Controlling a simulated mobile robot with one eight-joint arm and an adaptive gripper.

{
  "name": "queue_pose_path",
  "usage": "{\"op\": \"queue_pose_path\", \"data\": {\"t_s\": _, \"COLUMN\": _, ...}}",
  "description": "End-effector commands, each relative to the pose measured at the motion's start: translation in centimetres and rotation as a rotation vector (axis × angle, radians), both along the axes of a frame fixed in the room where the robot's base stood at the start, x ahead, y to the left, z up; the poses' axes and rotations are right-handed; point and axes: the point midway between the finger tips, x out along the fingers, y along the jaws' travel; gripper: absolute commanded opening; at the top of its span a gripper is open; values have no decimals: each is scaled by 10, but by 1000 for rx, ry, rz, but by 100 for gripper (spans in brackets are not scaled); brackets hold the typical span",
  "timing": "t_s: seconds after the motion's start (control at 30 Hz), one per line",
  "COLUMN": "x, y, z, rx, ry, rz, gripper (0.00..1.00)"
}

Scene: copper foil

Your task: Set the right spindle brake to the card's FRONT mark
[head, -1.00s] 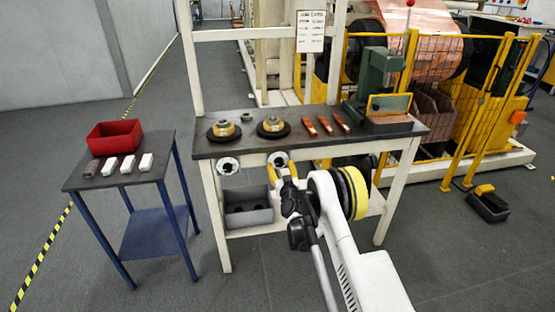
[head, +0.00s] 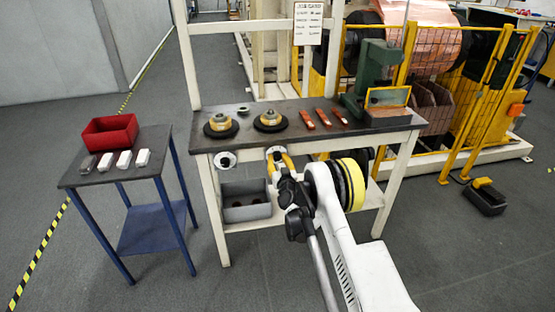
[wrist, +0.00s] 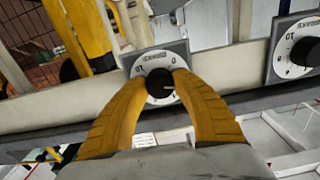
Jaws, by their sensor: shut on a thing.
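The right spindle brake is a black knob (wrist: 158,86) on a white dial plate with dark marks, on the bench's front rail. In the wrist view the dial's lettering appears upside down, and a small pale mark on the knob points toward the right. My gripper (wrist: 161,84) is shut on this knob, one yellow finger on each side. In the head view my gripper (head: 279,160) covers most of that dial. The left brake dial (head: 225,160) is free; it shows at the right of the wrist view (wrist: 300,50). The card (head: 308,23) hangs above the bench, its text too small to read.
A grey bin (head: 245,212) sits on the lower shelf. A side table (head: 75,179) with a red tray (head: 110,130) stands left. Yellow fencing is at right.

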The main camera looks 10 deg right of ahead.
Motion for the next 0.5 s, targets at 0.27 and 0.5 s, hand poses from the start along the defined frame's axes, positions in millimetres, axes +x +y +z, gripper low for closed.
{"op": "queue_pose_path", "data": {"t_s": 0.27, "x": 0, "y": 0, "z": 0, "rx": 168, "ry": 0, "rz": 0, "gripper": 1}}
{"op": "queue_pose_path", "data": {"t_s": 0.5, "x": 0, "y": 1, "z": 1, "rx": 391, "ry": -1, "rz": 1, "gripper": 1}}
